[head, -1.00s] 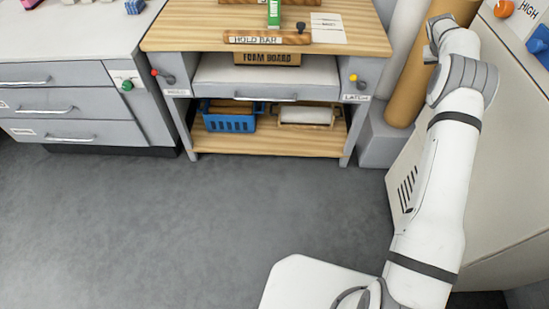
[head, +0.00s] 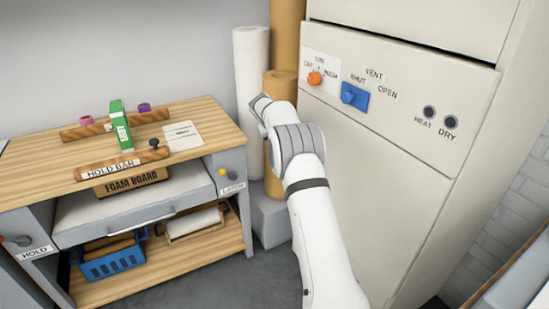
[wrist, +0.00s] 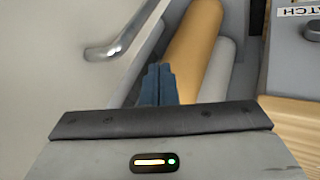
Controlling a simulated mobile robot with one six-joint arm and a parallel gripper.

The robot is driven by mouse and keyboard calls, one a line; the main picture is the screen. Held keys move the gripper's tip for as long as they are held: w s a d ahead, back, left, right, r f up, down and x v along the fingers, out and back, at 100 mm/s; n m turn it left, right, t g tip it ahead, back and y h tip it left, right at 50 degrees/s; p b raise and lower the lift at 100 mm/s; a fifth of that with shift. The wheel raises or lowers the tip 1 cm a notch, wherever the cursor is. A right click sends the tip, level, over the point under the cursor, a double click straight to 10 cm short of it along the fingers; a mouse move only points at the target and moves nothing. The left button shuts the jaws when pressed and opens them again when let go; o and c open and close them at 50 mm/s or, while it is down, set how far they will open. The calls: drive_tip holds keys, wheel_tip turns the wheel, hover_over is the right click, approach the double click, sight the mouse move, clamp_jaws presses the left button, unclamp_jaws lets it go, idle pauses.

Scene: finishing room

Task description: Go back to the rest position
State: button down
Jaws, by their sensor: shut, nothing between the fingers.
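My gripper (wrist: 158,86) shows in the wrist view as two dark blue fingers. They are shut together with nothing between them. In the head view my white arm rises from the bottom, and its end is in front of the rolls and beside the pale cabinet (head: 375,185). The fingers cannot be made out there. In the wrist view the fingers point toward a brown roll (wrist: 192,50) and a pale roll (wrist: 218,70); no contact shows.
The wooden-topped bench (head: 215,128) stands at left, with a green box (head: 121,126), hold bar (head: 122,163) and blue basket (head: 112,262). The cabinet has an orange knob (head: 314,78) and blue vent switch (head: 354,96). A metal handle (wrist: 118,38) is close at left in the wrist view.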

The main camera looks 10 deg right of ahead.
drive_tip(key=s+a+r+y+p, duration=0.1)
drive_tip(key=s+a+r+p, duration=0.3)
drive_tip(key=s+r, duration=1.05)
drive_tip(key=s+a+r+g+y+p, duration=0.1)
drive_tip(key=s+r, duration=0.2)
drive_tip(key=s, duration=0.5)
drive_tip(key=s+a+r+g+y+p, duration=0.1)
drive_tip(key=s+a+r, duration=0.15)
drive_tip(key=s, duration=0.55)
drive_tip(key=s+a+f+y+p, duration=0.1)
drive_tip(key=s+p, duration=0.1)
drive_tip(key=s, duration=1)
drive_tip(key=s+a+f+y+p, duration=0.1)
drive_tip(key=s+a+p, duration=0.1)
drive_tip(key=s, duration=1)
drive_tip(key=shift+s+a+g, duration=0.2)
drive_tip(key=shift+s+g, duration=0.1)
drive_tip(key=shift+s, duration=0.05)
